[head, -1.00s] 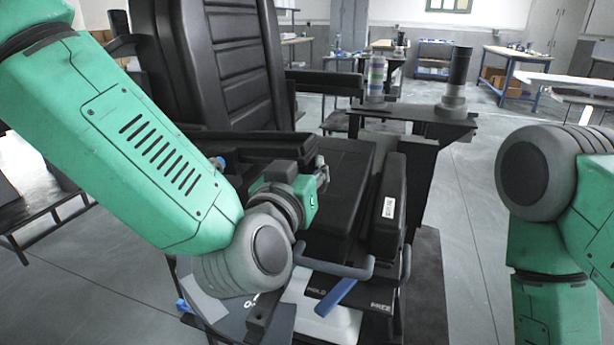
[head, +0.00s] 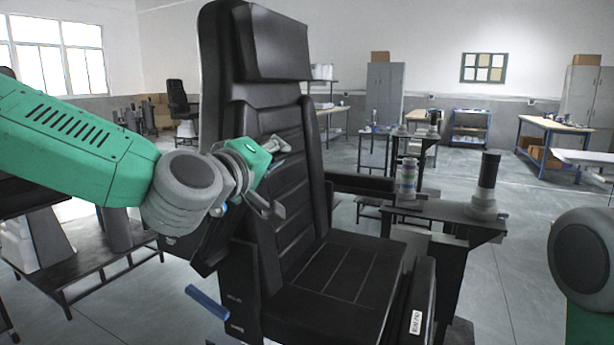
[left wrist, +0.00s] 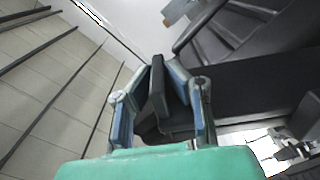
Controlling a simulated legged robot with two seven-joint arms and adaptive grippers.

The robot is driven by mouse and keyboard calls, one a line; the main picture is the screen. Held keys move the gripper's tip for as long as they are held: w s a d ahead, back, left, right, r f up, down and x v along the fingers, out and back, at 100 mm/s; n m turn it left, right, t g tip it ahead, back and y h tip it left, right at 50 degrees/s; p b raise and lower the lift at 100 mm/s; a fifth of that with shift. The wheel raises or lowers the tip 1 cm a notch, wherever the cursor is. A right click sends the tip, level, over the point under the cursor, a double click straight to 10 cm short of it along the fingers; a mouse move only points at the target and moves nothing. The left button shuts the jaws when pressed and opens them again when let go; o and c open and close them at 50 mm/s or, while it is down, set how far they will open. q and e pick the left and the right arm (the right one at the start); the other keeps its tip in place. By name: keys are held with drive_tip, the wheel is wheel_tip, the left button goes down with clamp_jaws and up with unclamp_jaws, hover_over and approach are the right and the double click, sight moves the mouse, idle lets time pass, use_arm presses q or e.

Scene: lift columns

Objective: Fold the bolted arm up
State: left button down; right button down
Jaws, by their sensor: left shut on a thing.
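A black padded chair (head: 275,95) stands in the middle of the head view, its back upright. Its left-side arm (head: 212,243) is a dark bar standing steeply tilted beside the backrest, partly hidden behind my gripper. My left gripper (head: 272,178) is beside the backrest, at the upper part of this arm. In the left wrist view, my left gripper (left wrist: 162,88) has its fingers closed on a dark flat bar (left wrist: 158,85), the chair arm. The chair's other arm (head: 360,184) lies level on the right. My right gripper is out of view.
A labelled black pad (head: 424,300) flanks the seat. A blue lever (head: 207,302) sticks out low left.

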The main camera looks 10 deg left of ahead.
use_arm(q)
drive_tip(key=w+a+r+n+p, duration=0.1)
drive_tip(key=w+a+r+n, duration=0.2)
drive_tip(key=a, duration=0.6)
drive_tip(key=shift+a+r+n+p, duration=0.15)
drive_tip(key=shift+r+n+p, duration=0.3)
drive_tip(key=shift+r, duration=0.45)
drive_tip(key=c, duration=1.7)
unclamp_jaws()
drive_tip(key=shift+f, duration=0.1)
drive_tip(key=shift+c, duration=0.2)
drive_tip(key=shift+o, duration=0.7)
drive_tip(key=shift+w+d+f, duration=0.15)
drive_tip(key=shift+w+d, duration=0.05)
drive_tip(key=shift+w, duration=0.25)
drive_tip(key=v, duration=1.2)
